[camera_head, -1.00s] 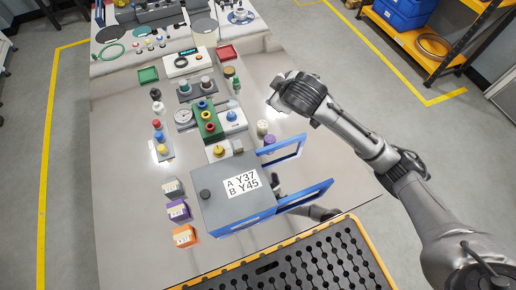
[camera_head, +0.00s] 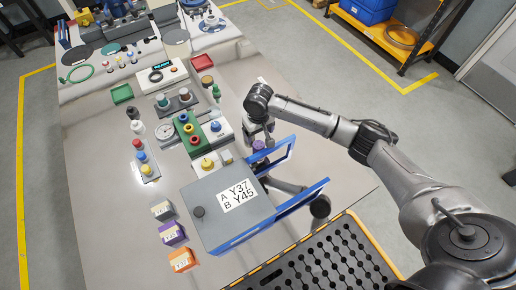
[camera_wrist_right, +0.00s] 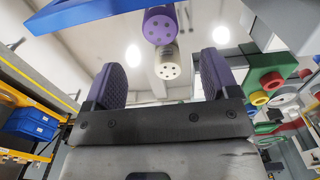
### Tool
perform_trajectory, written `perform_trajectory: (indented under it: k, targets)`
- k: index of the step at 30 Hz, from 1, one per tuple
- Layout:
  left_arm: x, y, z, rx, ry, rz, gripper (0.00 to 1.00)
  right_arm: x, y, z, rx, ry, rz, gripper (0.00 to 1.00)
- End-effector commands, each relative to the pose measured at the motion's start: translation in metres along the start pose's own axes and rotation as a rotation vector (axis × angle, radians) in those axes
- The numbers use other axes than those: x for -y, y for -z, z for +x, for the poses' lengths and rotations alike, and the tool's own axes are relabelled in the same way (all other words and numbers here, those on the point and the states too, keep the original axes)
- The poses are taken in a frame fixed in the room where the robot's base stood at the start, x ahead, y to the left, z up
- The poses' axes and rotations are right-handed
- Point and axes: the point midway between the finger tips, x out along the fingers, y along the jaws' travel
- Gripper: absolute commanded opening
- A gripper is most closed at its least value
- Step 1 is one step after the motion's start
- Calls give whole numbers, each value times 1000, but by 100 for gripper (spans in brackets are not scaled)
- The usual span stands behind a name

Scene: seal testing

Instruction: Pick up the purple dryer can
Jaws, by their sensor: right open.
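The purple dryer can (camera_head: 258,145) stands on the bench beside the open blue-framed door of the grey cabinet. In the right wrist view the purple can (camera_wrist_right: 158,25) shows its round holed end, beyond the fingertips. A cream can (camera_wrist_right: 168,64) with a similar holed end is close to it and appears between the fingers. My right gripper (camera_wrist_right: 163,65) is open, with nothing held. In the head view my right gripper (camera_head: 264,130) points down close to the purple can, partly hidden by its own wrist. My left gripper is not in view.
The grey cabinet (camera_head: 213,190) has two open blue-framed doors; grey and black parts between them are unclear. A green block with coloured rings (camera_head: 190,127) stands left of the gripper. Grey, purple and orange boxes (camera_head: 172,233) line the cabinet's left. Bench space right of the wrist is clear.

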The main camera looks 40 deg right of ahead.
Motion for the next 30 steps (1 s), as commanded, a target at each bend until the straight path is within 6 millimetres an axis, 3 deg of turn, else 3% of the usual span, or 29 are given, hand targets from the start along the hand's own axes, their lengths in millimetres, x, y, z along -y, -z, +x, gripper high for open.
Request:
perform_trajectory:
  k: [1, 6, 17, 30]
  targets:
    - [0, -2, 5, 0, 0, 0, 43, 0, 0, 12, 2, -1, 1, 81]
    - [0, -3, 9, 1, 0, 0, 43, 0, 0, 33, 1, -1, -1, 81]
    - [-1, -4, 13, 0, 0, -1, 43, 0, 0, 48, 0, -1, -2, 81]
    - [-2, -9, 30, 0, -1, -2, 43, 1, -1, 95, -2, -1, -3, 81]
